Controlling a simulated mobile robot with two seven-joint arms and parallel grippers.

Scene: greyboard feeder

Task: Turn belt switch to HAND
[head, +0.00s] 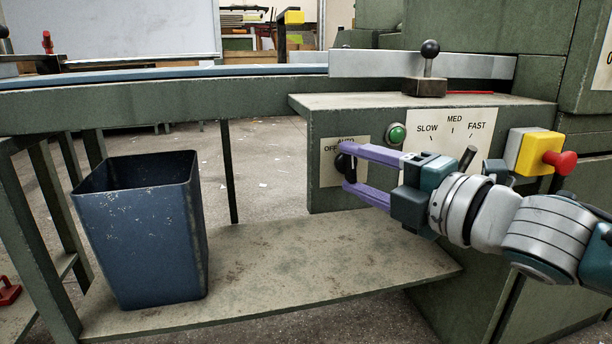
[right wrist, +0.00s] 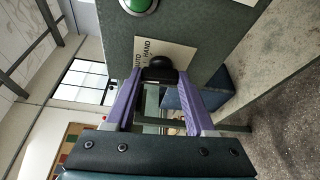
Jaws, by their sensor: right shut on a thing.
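The belt switch (head: 341,163) is a black knob on a pale label plate (head: 330,176) at the left of the green control panel. "AUTO" and part of "OFF" can be read there. In the right wrist view the knob (right wrist: 161,72) stands between the fingertips, beside the words "AUTO" and "HAND". My right gripper (head: 347,168) has its purple fingers on either side of the knob and is shut on it. The fingers hide part of the plate in the head view, and I cannot tell exactly which mark the knob points to. My left gripper is out of view.
A green button (head: 395,134) and a SLOW-MED-FAST dial plate (head: 450,121) are close above my right gripper. A red emergency button (head: 562,162) on a yellow box is at right. A blue bin (head: 140,235) stands on the lower shelf (head: 340,265), left of free space.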

